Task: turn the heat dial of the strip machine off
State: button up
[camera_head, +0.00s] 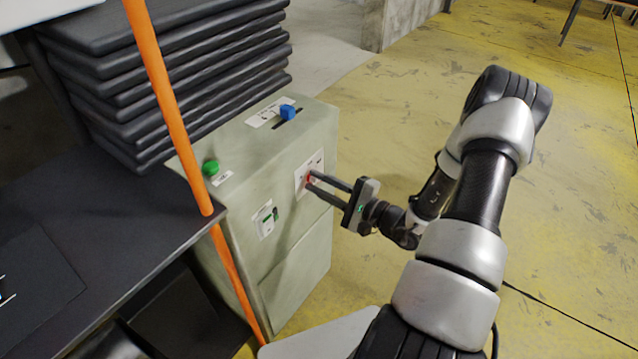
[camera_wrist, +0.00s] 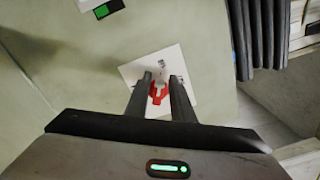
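The strip machine (camera_head: 285,240) is a pale green-grey cabinet left of centre in the head view. Its red dial (camera_head: 309,179) sits on a white label plate on the face toward my arm. In the wrist view the red dial (camera_wrist: 158,92) shows on the white plate (camera_wrist: 184,72). My gripper (camera_head: 312,184) is at the dial, with its two dark fingers apart and pointing at it. In the wrist view the gripper's fingertips (camera_wrist: 160,80) lie on either side of the dial. I cannot tell whether they touch it.
A green button (camera_head: 210,167) and a blue lever (camera_head: 287,112) stand on the machine's top. A green switch (camera_head: 267,219) is on its front. An orange pole (camera_head: 165,90) and a dark table (camera_head: 110,215) are at left. Dark stacked slabs (camera_head: 190,70) stand behind. Yellow floor at right is clear.

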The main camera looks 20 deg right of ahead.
jog(key=shift+o, duration=0.7)
jog(key=shift+d+f, duration=0.3)
jog(key=shift+d, duration=0.1)
jog(key=shift+a+r, duration=0.1)
jog(key=shift+s, duration=0.15)
jog(key=p+v, duration=0.2)
jog(key=v, duration=1.5)
